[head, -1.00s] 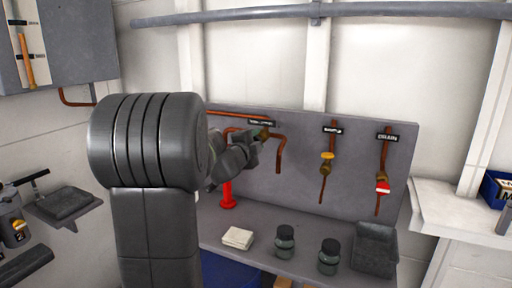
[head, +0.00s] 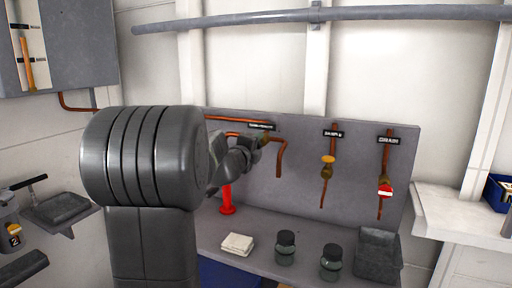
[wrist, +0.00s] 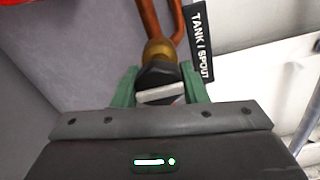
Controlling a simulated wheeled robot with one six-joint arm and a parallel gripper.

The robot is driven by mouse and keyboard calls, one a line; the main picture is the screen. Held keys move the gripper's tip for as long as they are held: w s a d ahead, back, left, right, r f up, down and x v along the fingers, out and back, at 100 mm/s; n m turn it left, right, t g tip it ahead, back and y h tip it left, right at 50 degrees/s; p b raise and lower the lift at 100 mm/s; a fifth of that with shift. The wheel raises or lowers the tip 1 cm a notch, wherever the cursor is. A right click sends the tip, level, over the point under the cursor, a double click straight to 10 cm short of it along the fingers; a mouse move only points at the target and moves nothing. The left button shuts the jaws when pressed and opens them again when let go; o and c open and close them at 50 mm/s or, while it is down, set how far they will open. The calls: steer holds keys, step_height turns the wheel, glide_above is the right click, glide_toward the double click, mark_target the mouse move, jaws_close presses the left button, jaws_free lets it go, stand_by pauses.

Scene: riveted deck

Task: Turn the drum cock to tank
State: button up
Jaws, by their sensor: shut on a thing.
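The drum cock is the brass valve (wrist: 158,50) beside the black "TANK / SPOUT" label (wrist: 201,45) in the wrist view. Copper pipes run from its body. Its dark handle (wrist: 158,74), with a pale band, sits between the two green fingers of my gripper (wrist: 160,90), which is shut on it. In the head view my gripper (head: 250,150) is at the upper left of the grey panel, and the brass valve (head: 264,141) shows just past it. My arm and fingers hide much of the valve, and I cannot read which way the handle points.
To the right are a yellow-handled valve (head: 328,160) and a red-handled valve (head: 385,191). A red post (head: 227,198), a white cloth (head: 237,244), two dark-lidded jars (head: 285,248) (head: 331,262) and a grey tray (head: 377,255) are on the shelf below.

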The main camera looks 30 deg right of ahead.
steer(key=shift+f, duration=0.1)
steer(key=o, duration=1)
steer(key=v, duration=1.3)
steer(key=shift+s+a+b, duration=0.25)
steer(key=shift+s+b, duration=0.05)
steer(key=shift+b, duration=0.05)
steer(key=shift+w+d, duration=0.1)
steer(key=x, duration=1.3)
steer(key=shift+w+d+p, duration=0.2)
steer(key=shift+p, duration=0.15)
